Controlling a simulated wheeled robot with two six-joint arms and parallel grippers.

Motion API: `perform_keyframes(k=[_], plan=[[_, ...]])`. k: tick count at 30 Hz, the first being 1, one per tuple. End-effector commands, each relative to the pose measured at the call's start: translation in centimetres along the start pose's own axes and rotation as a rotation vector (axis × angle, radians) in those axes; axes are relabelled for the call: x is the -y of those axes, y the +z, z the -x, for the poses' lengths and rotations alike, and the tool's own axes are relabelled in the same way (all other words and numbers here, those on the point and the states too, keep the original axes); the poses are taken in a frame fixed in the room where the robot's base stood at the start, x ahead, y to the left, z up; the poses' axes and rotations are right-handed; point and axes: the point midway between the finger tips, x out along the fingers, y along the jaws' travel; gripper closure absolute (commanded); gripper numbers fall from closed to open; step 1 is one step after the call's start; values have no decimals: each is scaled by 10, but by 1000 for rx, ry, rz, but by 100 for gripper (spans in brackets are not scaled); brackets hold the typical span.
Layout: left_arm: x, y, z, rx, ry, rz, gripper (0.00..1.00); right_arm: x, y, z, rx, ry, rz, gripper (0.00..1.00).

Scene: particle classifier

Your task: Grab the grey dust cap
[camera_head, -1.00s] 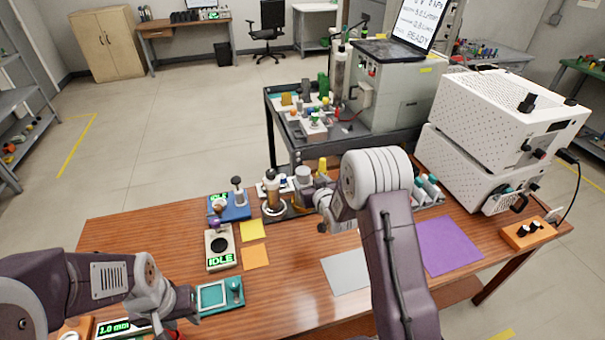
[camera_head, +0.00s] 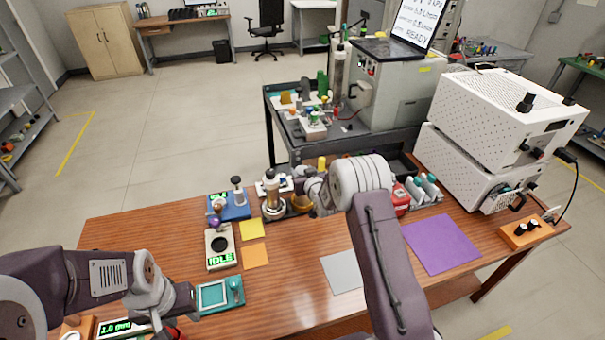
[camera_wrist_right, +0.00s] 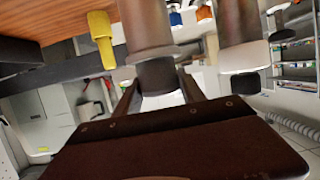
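My right gripper (camera_wrist_right: 159,88) shows two dark fingers standing apart in the right wrist view. A grey-brown cylinder with a grey flange (camera_wrist_right: 150,53) and black end reaches toward the gap between them; contact cannot be told. This may be the grey dust cap, but I cannot be sure. In the head view the right gripper (camera_head: 309,191) is over the back of the wooden table, beside an amber column (camera_head: 271,192) and a copper-coloured bowl (camera_head: 301,204). My left gripper (camera_head: 178,334) is at the bottom left, its fingers mostly cut off, with something red near it.
A second column with a white collar (camera_wrist_right: 244,57) stands close beside the fingers, and a yellow-topped piece (camera_wrist_right: 100,38) is on the other side. A teal tray (camera_head: 213,294), purple mat (camera_head: 441,245) and grey mat (camera_head: 342,272) lie on the table. White boxes (camera_head: 490,120) stand right.

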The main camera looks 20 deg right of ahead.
Motion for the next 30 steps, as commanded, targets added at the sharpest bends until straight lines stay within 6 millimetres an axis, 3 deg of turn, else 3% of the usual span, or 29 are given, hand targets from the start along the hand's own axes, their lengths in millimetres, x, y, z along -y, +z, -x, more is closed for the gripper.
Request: perform_keyframes(k=[11,18,30], plan=[[0,0,0,0,0,0,64,0,-4,2,1,0,0,92],[0,0,-2,0,0,0,64,0,-41,15,-3,0,0,92],[0,0,1,0,0,0,64,-85,-77,75,-1,5,0,92]])
